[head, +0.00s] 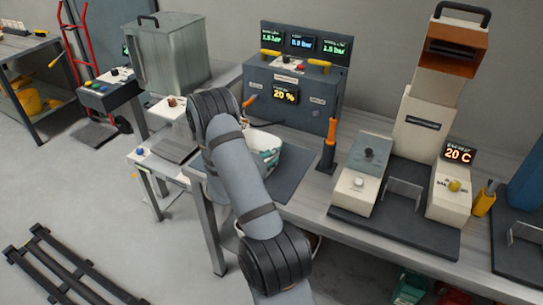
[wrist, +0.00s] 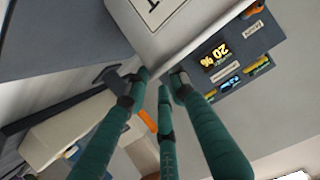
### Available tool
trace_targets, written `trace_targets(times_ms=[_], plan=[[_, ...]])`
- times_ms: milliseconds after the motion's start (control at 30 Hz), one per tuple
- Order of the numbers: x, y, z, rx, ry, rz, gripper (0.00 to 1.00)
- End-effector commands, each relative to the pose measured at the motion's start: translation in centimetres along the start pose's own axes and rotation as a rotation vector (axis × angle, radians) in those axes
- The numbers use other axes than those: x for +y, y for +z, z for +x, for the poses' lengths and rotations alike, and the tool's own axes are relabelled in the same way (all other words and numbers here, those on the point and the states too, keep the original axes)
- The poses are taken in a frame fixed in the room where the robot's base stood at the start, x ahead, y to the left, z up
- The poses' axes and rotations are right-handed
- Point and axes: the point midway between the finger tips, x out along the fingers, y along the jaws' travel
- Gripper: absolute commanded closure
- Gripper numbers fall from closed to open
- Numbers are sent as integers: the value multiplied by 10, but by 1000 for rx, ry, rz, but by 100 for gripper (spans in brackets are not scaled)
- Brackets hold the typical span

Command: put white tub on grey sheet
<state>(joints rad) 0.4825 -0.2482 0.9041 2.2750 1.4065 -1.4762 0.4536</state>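The white tub (head: 265,142) stands out behind my arm in the head view, on or just above the workbench; my forearm hides its left part. In the wrist view, its white wall with a black-framed label (wrist: 158,12) fills the top middle. My gripper (wrist: 160,76) has green fingers, and their tips sit on either side of the tub's edge, closed on it. The grey sheet (head: 292,178) lies flat on the bench, right of and below the tub in the head view; my arm covers part of it. I cannot tell whether the tub touches it.
A control box (head: 293,95) with lit displays stands behind the tub. An orange-handled tool (head: 329,145) stands upright to the right. A white and grey machine (head: 405,180) takes up the right of the bench. A large metal container (head: 170,55) stands at the back left.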

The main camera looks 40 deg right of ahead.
Motion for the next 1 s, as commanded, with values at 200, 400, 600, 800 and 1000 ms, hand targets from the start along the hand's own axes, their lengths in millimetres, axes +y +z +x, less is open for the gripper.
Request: trace_targets(times_ms=[200,400,600,800,1000], plan=[[-3,4,-46,0,-9,-3,76],[-2,3,-87,1,-7,-1,76],[-1,0,-110,-1,-4,-2,76],[0,1,-114,0,-2,-1,76],[0,1,-114,0,-2,-1,76]])
